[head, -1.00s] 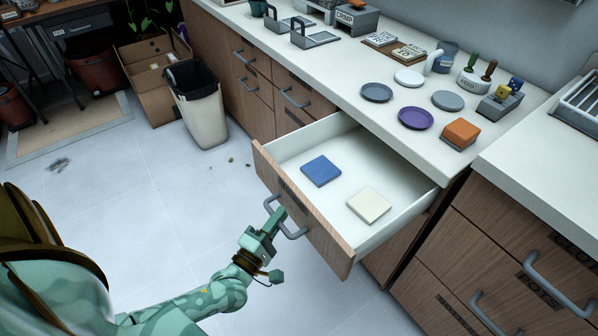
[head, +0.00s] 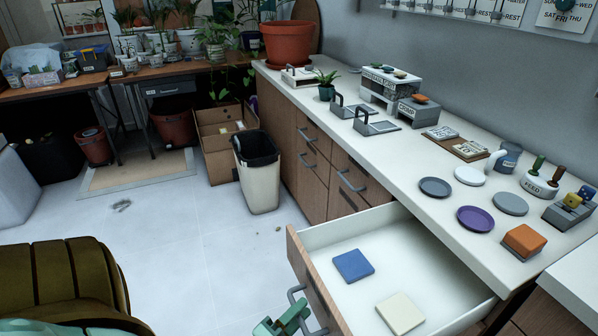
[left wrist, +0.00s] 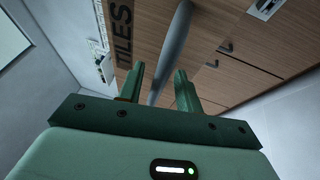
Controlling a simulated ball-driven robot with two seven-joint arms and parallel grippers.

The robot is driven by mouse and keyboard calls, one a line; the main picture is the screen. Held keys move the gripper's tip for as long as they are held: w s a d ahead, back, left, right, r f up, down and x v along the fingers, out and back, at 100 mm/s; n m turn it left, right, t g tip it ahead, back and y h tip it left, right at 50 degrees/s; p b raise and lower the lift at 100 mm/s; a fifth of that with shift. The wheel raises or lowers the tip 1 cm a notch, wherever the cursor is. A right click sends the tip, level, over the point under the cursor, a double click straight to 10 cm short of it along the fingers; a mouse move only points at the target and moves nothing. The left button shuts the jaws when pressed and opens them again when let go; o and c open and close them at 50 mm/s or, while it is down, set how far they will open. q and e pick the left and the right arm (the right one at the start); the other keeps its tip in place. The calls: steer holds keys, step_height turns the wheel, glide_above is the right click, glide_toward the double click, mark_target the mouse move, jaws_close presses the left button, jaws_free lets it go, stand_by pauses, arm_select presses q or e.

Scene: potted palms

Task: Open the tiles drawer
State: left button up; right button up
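The tiles drawer (head: 312,283) stands pulled well out from under the counter. A blue tile (head: 353,265) and a cream tile (head: 400,313) lie flat inside it. Its grey bar handle (head: 296,293) is partly cut off by my gripper and the frame's lower edge. My green left gripper (head: 292,314) is at the handle. In the left wrist view, the front reads TILES (left wrist: 123,32), and the handle (left wrist: 172,45) runs between the two fingers of my left gripper (left wrist: 159,82). The fingers stand apart, with a gap visible beside the bar. My right gripper is out of view.
Plates, including a purple one (head: 475,219), and an orange block (head: 524,241) stand on the counter (head: 410,190) above the drawer. A bin (head: 257,172) and a cardboard box (head: 215,150) stand on the floor beyond.

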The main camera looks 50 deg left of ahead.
arm_select(q)
steer(key=shift+s, duration=0.1)
stand_by(0.3)
steer(key=s+f+p, duration=0.1)
steer(key=s+f, duration=0.1)
steer(key=s, duration=1.4)
steer(key=shift+d+f, duration=0.35)
steer(key=shift+d, duration=0.05)
steer(key=shift+w, duration=0.1)
